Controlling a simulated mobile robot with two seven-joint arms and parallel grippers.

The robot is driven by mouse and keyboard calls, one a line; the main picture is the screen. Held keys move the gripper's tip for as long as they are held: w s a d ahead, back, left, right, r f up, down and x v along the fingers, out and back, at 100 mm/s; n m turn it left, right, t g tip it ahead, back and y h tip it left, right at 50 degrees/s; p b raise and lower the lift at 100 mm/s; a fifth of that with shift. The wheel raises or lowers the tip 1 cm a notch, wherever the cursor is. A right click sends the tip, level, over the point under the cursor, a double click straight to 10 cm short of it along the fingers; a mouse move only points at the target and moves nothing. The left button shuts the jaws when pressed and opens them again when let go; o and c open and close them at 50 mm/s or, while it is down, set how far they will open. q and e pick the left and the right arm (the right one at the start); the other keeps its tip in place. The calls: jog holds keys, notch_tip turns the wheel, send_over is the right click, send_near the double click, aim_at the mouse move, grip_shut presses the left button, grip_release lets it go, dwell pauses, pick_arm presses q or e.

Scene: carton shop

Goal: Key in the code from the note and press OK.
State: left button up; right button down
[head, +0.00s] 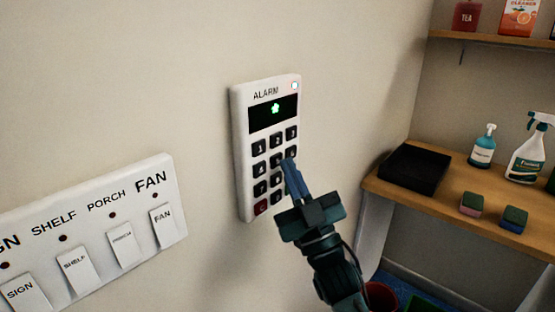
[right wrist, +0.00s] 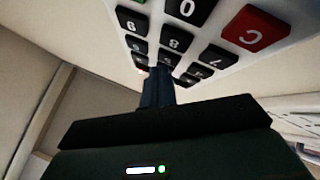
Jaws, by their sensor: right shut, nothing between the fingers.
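The white alarm keypad (head: 240,150) is fixed to the wall. Its dark display (head: 263,115) shows one small green mark. Black number keys sit below, with a red C key (head: 261,208) at the lower left; the C key also shows in the right wrist view (right wrist: 254,28). The lower right keys, where OK might be, are hidden behind my gripper in the head view. My right gripper (head: 289,165) is shut and empty, its fingertips at the right-hand key columns near the 6. I cannot tell whether they touch a key. No note shows. My left gripper is not in view.
A switch panel (head: 145,190) with labelled rocker switches is on the wall at left. A wooden shelf (head: 420,202) at right holds a black tray (head: 414,169), bottles (head: 482,147) and two sponges (head: 472,203). Wall around the keypad is clear.

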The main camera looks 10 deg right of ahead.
jog(key=shift+s+d, duration=0.25)
jog(key=shift+s, duration=0.1)
jog(key=shift+s+d, duration=0.1)
jog(key=s+d, duration=0.1)
jog(key=s, duration=0.1)
jog(key=s+d+p, duration=0.1)
jog(key=d, duration=0.1)
jog(key=shift+s, duration=0.4)
jog(key=shift+a, duration=0.1)
dwell(2.3)
